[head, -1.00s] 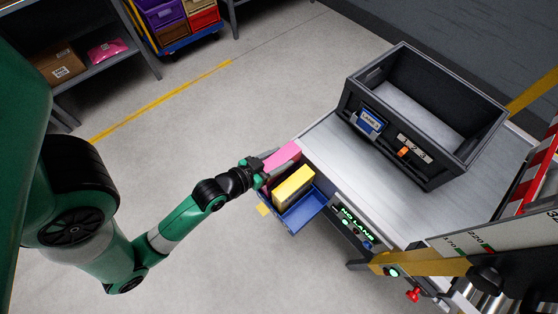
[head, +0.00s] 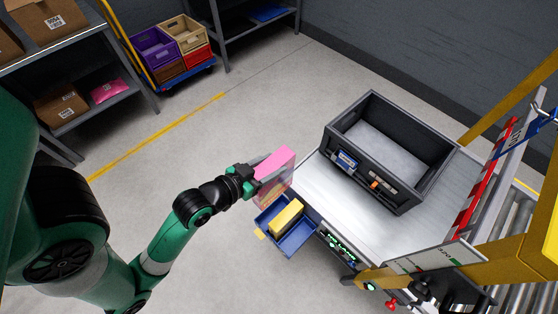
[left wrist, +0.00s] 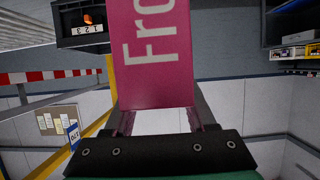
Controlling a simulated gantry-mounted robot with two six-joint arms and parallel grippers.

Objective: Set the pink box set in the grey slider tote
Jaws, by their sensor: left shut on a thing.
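My left gripper (head: 250,181) is shut on the pink box set (head: 274,165) and holds it up above the blue bin (head: 290,240). In the left wrist view the pink box set (left wrist: 155,50) fills the upper middle, with large white letters on its face. The grey slider tote (head: 390,150) stands on the metal table to the right of the gripper, its open top showing an empty floor. A corner of the tote also shows at the upper left of the left wrist view (left wrist: 82,24). My right gripper is not in view.
A yellow box (head: 287,218) stands in the blue bin at the table's left edge. The metal table top (head: 325,196) is bare left of the tote. A yellow frame (head: 440,262) and a red-white striped bar (head: 488,175) stand at the right.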

